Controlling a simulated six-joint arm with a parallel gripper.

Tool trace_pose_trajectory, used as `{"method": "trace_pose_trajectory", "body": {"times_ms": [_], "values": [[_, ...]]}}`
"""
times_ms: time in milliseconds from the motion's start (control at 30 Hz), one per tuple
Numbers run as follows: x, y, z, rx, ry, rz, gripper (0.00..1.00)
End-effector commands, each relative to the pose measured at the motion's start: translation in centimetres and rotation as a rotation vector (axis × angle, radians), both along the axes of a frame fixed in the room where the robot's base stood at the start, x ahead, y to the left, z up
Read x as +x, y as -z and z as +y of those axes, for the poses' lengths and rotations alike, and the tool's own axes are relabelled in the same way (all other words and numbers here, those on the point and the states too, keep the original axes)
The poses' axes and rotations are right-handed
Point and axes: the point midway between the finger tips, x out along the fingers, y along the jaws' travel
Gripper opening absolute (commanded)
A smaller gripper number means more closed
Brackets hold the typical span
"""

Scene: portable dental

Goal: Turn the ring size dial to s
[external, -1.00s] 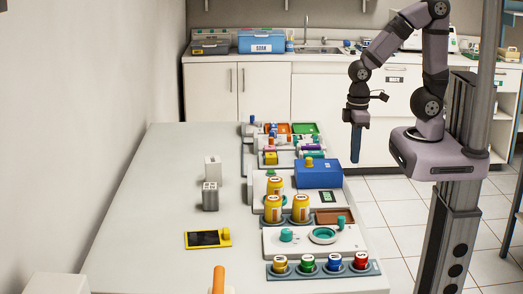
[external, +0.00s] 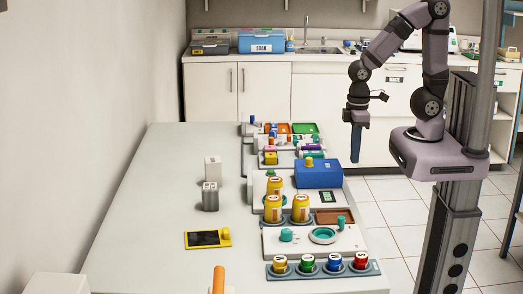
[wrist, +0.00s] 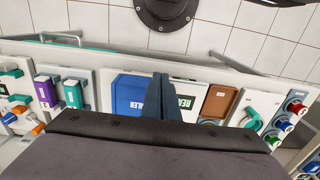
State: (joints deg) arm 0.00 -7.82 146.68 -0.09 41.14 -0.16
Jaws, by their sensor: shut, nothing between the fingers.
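My gripper (external: 355,158) hangs pointing down off the right edge of the table, level with the blue box, and touches nothing. Its fingers are together and empty, also in the wrist view (wrist: 160,95). A white panel (external: 294,246) near the front right of the table carries a round teal ring (external: 322,236), a teal knob (external: 286,235) and a small teal post (external: 341,222). Which of these is the ring size dial, and any s mark, is too small to tell. A teal part on this panel (wrist: 250,114) shows at the right of the wrist view.
A tray of several coloured knobs (external: 320,270) lies in front of the panel. Yellow jars (external: 301,208), a brown tray (external: 328,217) and a blue box (external: 318,173) stand behind it.

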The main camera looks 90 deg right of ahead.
Motion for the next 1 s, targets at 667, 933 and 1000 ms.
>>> {"method": "trace_pose_trajectory", "body": {"times_ms": [667,933,1000], "values": [[14.9,-3.0,9.7,0.000,-0.342,0.004,0.41],[21.1,-2.3,19.5,0.000,-0.572,0.006,0.41],[21.9,-1.9,22.0,0.000,-0.626,0.005,0.41]]}}
